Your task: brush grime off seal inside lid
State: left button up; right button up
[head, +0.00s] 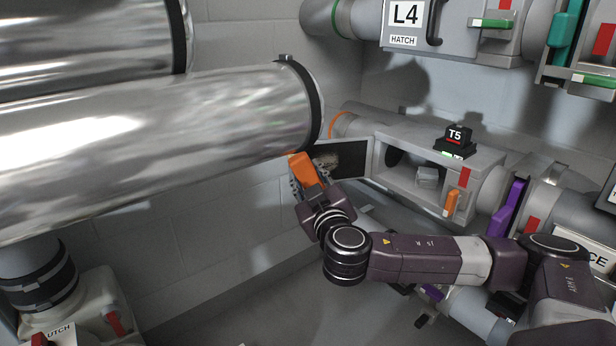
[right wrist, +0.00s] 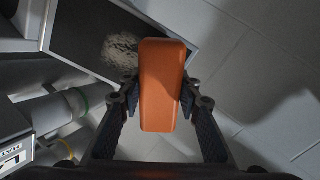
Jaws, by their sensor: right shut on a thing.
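My right gripper (head: 309,188) is shut on an orange block-shaped brush handle (head: 303,168), which also shows between the fingers in the right wrist view (right wrist: 162,85). Bristles cannot be made out. The lid (head: 352,160) of the grey T5 box (head: 462,170) stands swung open to the left, its dark inner face showing. A pale grime patch (head: 325,160) lies on that face, right beside the orange brush. In the right wrist view the grime (right wrist: 122,50) is just left of the brush; whether they touch cannot be told. My left gripper is not in view.
Large shiny pipes (head: 150,140) fill the left, close above my right gripper. The open T5 box holds a small grey block (head: 427,177). An orange lever (head: 451,203) and a purple lever (head: 509,208) stick out at right. Below the gripper is free floor.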

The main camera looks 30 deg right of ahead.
jog(key=shift+x, duration=0.8)
